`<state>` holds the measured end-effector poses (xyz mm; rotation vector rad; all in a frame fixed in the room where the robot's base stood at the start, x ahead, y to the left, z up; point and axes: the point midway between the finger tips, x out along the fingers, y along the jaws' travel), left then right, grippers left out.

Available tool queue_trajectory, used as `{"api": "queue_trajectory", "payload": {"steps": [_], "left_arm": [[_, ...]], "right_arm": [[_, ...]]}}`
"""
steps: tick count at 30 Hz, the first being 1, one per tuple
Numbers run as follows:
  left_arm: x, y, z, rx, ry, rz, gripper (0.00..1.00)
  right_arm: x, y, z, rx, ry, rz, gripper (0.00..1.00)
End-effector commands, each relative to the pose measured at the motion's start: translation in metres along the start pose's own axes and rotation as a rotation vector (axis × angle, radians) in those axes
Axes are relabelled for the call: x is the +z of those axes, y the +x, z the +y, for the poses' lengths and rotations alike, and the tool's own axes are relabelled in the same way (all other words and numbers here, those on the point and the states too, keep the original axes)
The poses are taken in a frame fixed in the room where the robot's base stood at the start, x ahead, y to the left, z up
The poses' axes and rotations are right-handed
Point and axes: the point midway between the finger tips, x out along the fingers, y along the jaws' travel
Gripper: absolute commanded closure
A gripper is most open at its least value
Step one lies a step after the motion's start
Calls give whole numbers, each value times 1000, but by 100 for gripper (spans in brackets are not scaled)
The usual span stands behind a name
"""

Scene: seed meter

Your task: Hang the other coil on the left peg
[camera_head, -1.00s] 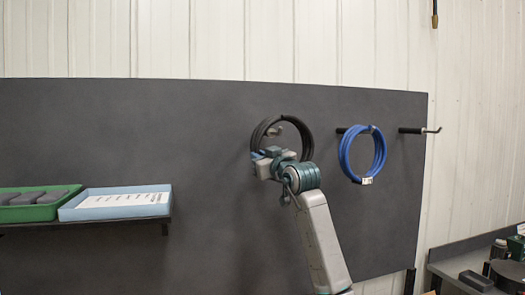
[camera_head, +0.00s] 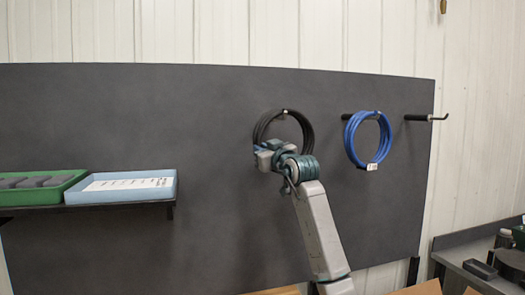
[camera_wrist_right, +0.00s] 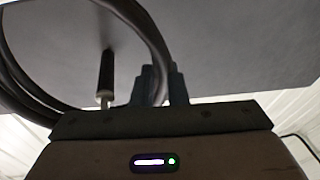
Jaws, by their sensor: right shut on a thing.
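The black coil (camera_head: 307,131) is in front of the dark board, with the left peg's tip (camera_head: 284,112) at its top inner edge. In the right wrist view the left peg (camera_wrist_right: 107,75) shows between the strands of the coil (camera_wrist_right: 150,38). Whether the coil's weight rests on the peg I cannot tell. My right gripper (camera_head: 262,152) is shut on the coil's lower left side; its fingers also show in the wrist view (camera_wrist_right: 163,85). The blue coil (camera_head: 350,140) hangs on the middle peg (camera_head: 347,117). My left gripper is not in view.
The right peg (camera_head: 418,117) is bare, with an upturned metal tip. A shelf at left holds a green tray (camera_head: 70,190) with dark blocks and a light blue tray (camera_head: 88,207) with a white sheet. A bench (camera_head: 455,257) with dark items stands at lower right.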

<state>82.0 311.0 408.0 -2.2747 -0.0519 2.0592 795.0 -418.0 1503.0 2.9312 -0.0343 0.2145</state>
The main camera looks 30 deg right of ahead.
Motion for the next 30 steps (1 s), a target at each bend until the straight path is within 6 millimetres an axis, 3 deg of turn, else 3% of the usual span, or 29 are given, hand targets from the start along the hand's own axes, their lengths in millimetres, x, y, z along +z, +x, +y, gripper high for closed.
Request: {"api": "queue_trajectory", "payload": {"steps": [4,5,6,9,19,30], "left_arm": [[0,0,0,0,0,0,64],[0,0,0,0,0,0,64],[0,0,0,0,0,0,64],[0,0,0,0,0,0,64],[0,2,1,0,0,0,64],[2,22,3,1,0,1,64]], "right_arm": [[-1,0,0,0,-1,2,100],[-1,0,0,0,-1,2,85],[-1,0,0,0,-1,2,77],[-1,0,0,0,-1,2,62],[1,-2,-1,0,0,-1,62],[-4,-30,-6,0,-1,2,62]]}}
